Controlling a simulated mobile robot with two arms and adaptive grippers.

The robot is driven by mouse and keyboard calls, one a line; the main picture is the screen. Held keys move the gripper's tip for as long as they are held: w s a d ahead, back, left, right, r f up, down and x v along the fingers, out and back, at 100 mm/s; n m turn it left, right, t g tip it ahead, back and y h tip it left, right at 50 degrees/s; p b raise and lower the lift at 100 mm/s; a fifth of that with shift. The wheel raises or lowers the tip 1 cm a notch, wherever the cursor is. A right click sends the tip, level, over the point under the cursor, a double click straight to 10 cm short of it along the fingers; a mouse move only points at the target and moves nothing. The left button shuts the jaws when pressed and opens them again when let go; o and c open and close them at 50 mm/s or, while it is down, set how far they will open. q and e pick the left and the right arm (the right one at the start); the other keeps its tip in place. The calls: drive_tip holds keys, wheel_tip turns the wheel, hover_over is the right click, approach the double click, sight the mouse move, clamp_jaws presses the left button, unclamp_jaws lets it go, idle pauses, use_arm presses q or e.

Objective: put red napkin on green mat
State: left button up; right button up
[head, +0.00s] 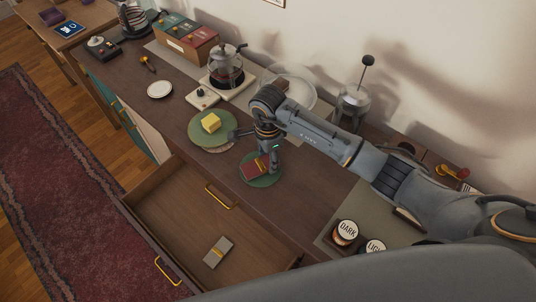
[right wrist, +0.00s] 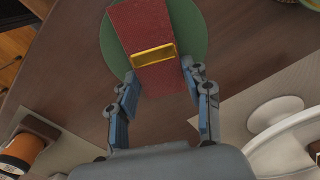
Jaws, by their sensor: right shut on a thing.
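The red napkin (head: 252,168) is a folded dark red rectangle with a yellow band. It is over the small round green mat (head: 266,181) on the wooden counter; whether it touches the mat I cannot tell for sure. In the right wrist view the napkin (right wrist: 143,22) covers the middle of the green mat (right wrist: 196,40), with green showing on both sides. My right gripper (right wrist: 159,76) is shut on the near end of the napkin, by the yellow band. My left gripper is not in view.
An open drawer (head: 175,215) holds a grey banded napkin (head: 218,251). A coffee pot (head: 226,68), a French press (head: 354,100) and lidded jars (head: 345,232) stand around.

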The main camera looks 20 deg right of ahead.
sight(268, 160)
drive_tip(key=shift+f, duration=0.1)
drive_tip(key=shift+f, duration=0.2)
drive_tip(key=o, duration=1)
drive_tip(key=shift+r, duration=0.1)
drive_tip(key=shift+o, duration=0.2)
drive_tip(key=shift+r, duration=0.2)
drive_tip(key=shift+w+r, duration=0.1)
drive_tip(key=shift+r, duration=0.15)
wheel_tip(268, 160, up, 12)
drive_tip(key=b, duration=0.3)
drive_tip(key=shift+f+b, duration=0.25)
drive_tip(key=shift+b, duration=0.15)
